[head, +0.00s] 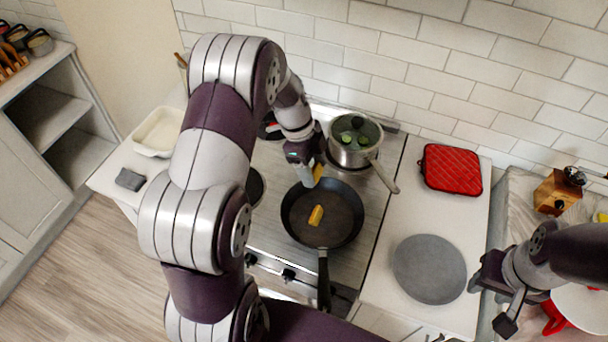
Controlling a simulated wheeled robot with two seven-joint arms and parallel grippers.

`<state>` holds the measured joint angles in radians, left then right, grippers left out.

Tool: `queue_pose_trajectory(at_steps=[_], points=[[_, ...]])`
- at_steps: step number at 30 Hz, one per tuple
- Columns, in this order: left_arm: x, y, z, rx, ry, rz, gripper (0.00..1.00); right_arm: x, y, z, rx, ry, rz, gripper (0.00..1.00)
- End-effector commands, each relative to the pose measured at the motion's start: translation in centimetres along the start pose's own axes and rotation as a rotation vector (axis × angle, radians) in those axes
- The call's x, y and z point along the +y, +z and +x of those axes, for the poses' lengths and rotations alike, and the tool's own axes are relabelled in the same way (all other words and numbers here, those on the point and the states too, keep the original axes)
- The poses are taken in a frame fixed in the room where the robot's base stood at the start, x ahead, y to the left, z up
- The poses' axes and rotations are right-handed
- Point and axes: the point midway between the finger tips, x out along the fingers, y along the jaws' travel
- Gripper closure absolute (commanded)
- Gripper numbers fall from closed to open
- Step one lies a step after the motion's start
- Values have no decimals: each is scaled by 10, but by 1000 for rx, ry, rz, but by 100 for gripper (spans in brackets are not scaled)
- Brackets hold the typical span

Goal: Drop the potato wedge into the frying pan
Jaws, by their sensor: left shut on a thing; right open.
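The black frying pan (345,232) sits on the stove with its handle toward me. One yellow potato wedge (316,215) lies inside it, near the middle. My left gripper (310,182) is over the pan's far rim and is shut on another yellow piece (319,172), which looks like a potato wedge. The fingers partly hide this piece, and its exact height above the pan is hard to tell. My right gripper (489,305) is open and empty at the lower right, beside the grey round plate (429,269).
A red pot holder (451,168) lies on the right counter. A white dish (158,132) and a grey cloth (130,179) are on the left counter.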

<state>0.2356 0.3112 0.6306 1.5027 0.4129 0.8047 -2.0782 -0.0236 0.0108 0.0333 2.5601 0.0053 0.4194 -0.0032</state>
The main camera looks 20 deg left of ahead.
Motion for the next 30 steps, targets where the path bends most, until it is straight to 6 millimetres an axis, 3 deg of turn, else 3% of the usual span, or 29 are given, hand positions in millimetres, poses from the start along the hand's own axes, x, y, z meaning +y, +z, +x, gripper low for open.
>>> queue_pose_trajectory(at_steps=[5,16,25,26,27,28,30], points=[[-2,2,6,1,-6,-25,66,0,0,5,0,0,1,57],[-2,17,52,0,-7,-25,66,0,3,28,0,0,0,57],[-2,18,56,0,-8,-24,66,0,3,27,0,0,0,57],[-2,18,56,0,-8,-24,28,0,3,27,0,0,0,57],[-2,18,56,0,-8,-24,15,0,3,27,0,0,0,57],[-2,18,56,0,-8,-24,8,0,3,27,0,0,0,57],[-2,18,56,0,-8,-24,8,0,3,27,0,0,0,57]])
